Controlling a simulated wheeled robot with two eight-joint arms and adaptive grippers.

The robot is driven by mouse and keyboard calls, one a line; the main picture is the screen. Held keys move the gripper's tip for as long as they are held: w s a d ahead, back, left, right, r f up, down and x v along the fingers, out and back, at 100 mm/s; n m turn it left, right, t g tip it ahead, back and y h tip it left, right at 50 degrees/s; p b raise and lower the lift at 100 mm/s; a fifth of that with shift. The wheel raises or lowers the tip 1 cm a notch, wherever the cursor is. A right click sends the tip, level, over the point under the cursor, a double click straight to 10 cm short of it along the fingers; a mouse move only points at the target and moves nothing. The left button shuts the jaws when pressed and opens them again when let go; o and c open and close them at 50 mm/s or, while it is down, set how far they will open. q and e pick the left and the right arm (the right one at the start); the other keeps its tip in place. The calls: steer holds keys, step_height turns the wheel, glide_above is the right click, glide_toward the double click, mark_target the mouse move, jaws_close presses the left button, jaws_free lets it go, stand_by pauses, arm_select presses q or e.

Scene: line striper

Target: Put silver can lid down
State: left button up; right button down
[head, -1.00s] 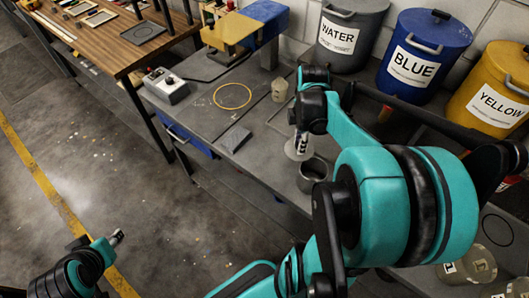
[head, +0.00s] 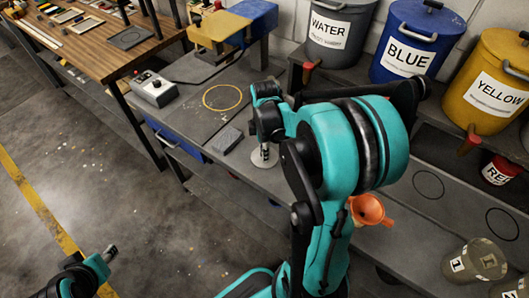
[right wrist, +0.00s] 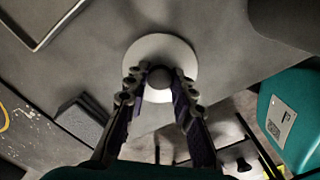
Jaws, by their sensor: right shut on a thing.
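The silver can lid, a pale round disc with a dark knob, shows in the head view (head: 267,162) near the front edge of the grey bench and in the right wrist view (right wrist: 178,48). My right gripper (right wrist: 160,78) is shut on the knob from above, its fingers on either side. The lid is flat or nearly flat over the bench top; I cannot tell whether it touches. In the head view my right arm covers part of the gripper. The silver can is hidden. My left gripper (head: 108,254) is at the lower left, away from the bench; its jaws are unclear.
A grey block (head: 227,140) lies left of the lid. A yellow ring (head: 222,97) and a control box (head: 154,88) are farther back. Water (head: 335,38), blue (head: 410,50) and yellow (head: 490,85) containers stand behind. An orange funnel (head: 368,209) is right of my arm.

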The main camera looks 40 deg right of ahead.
steer(key=c, duration=1.3)
jaws_free()
steer(key=shift+f, duration=0.1)
step_height(320, 180, up, 11)
steer(key=p, duration=0.4)
steer(key=s+a+r+m+t, duration=0.1)
steer(key=s+a+m+t, duration=0.1)
steer(key=a+m, duration=0.2)
steer(key=s+a+r+m+t, duration=0.1)
steer(key=s+a+m+t, duration=0.1)
steer(key=a+m, duration=0.2)
steer(key=s+a+m+t, duration=0.2)
steer(key=a+m+t, duration=0.1)
steer(key=a, duration=0.6)
steer(key=shift+r+m, duration=0.4)
steer(key=shift+m, duration=0.2)
steer(key=shift+f, duration=0.15)
